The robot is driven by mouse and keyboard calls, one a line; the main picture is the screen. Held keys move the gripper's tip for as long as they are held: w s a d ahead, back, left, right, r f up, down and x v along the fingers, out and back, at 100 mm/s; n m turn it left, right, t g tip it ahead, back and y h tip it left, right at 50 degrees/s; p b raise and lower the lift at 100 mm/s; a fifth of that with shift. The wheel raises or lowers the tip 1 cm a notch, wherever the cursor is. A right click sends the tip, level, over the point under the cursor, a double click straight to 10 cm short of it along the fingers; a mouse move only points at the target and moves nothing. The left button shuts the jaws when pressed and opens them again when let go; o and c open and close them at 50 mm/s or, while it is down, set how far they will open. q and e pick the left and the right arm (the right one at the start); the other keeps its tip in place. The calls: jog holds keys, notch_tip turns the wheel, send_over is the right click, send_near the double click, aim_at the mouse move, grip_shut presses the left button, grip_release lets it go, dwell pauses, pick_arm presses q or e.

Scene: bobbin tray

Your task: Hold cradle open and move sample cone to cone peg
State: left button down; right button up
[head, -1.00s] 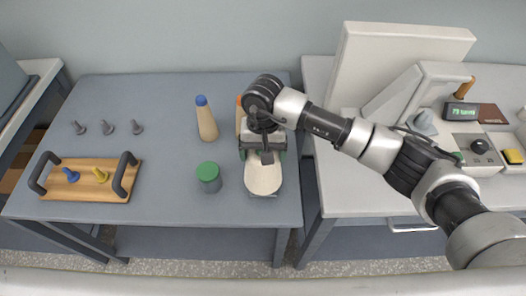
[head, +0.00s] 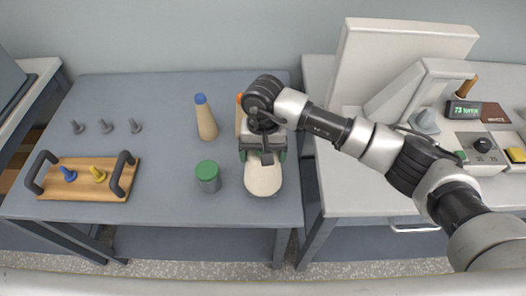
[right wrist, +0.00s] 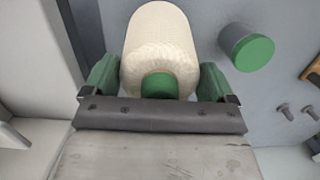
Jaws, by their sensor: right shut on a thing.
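A cream yarn cone (head: 263,180) with a green end shows at the right of the left table. In the right wrist view, the cone (right wrist: 160,40) lies between the two green-padded fingers of my right gripper (right wrist: 158,85), around its narrow green end. My right gripper (head: 263,155) is shut on it. My left gripper is not in view. Several grey pegs (head: 106,126) stand at the back left of the table. I cannot tell which part is the cradle. A grey cone-shaped piece (head: 426,121) stands on the right bench by a slanted panel.
A tan cone with a blue top (head: 206,120) and a green-topped canister (head: 208,178) stand left of the gripper. Part of an orange-topped cone (head: 239,118) shows behind my arm. A wooden tray (head: 83,200) with two handles lies front left. The console display (head: 463,110) is lit.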

jog(key=shift+f+b, duration=0.4)
jog(key=o, duration=1.2)
jog(key=r+b, duration=0.1)
jog(key=r, duration=0.5)
jog(key=w+r+b, duration=0.1)
jog(key=r, duration=0.2)
jog(key=shift+w+r+b, duration=0.1)
jog(key=shift+r+b, duration=0.15)
jog(key=shift+b, duration=0.1)
jog(key=shift+r, duration=0.65)
